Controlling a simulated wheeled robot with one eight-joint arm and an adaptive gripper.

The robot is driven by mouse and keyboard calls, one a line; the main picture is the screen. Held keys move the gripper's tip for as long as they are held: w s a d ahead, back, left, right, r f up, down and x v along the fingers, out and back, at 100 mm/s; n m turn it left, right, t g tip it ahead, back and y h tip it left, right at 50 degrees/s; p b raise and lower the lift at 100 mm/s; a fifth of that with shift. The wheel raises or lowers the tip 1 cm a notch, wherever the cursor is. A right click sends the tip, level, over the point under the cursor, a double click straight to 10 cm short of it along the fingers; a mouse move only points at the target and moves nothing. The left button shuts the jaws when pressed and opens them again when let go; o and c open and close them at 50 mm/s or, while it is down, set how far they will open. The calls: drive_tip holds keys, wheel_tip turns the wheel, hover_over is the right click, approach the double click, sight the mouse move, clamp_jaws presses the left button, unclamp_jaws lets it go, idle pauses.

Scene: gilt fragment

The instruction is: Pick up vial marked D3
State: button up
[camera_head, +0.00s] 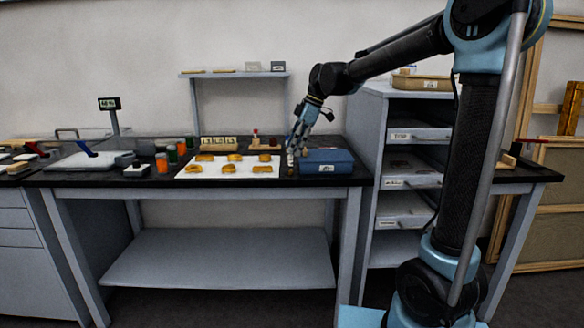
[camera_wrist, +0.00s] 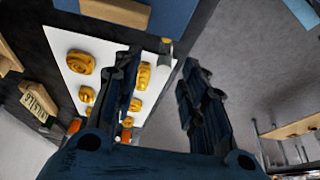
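My gripper (camera_head: 297,145) points down over the dark bench top, between the white sheet and the blue box. In the wrist view, its two dark fingers (camera_wrist: 160,65) are spread wide with nothing held between them. A small pale vial-like object (camera_head: 290,161) stands on the bench just below the fingertips. It also shows in the wrist view (camera_wrist: 166,47), past the fingertips and beside the edge of the white sheet. No marking on it is readable, so I cannot tell whether it is D3.
A white sheet (camera_head: 188,171) with several golden fragments lies left of my gripper. A blue box (camera_head: 327,162) is close on the right. A small rack (camera_head: 264,145) stands behind, and orange and green containers (camera_head: 172,154) stand left. A drawer unit (camera_head: 408,160) rises at the right.

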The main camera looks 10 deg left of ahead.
sight(291, 157)
drive_tip(key=shift+x, duration=2.25)
drive_tip(key=shift+s+d, duration=0.15)
drive_tip(key=shift+d, duration=0.05)
drive_tip(key=c, duration=0.9)
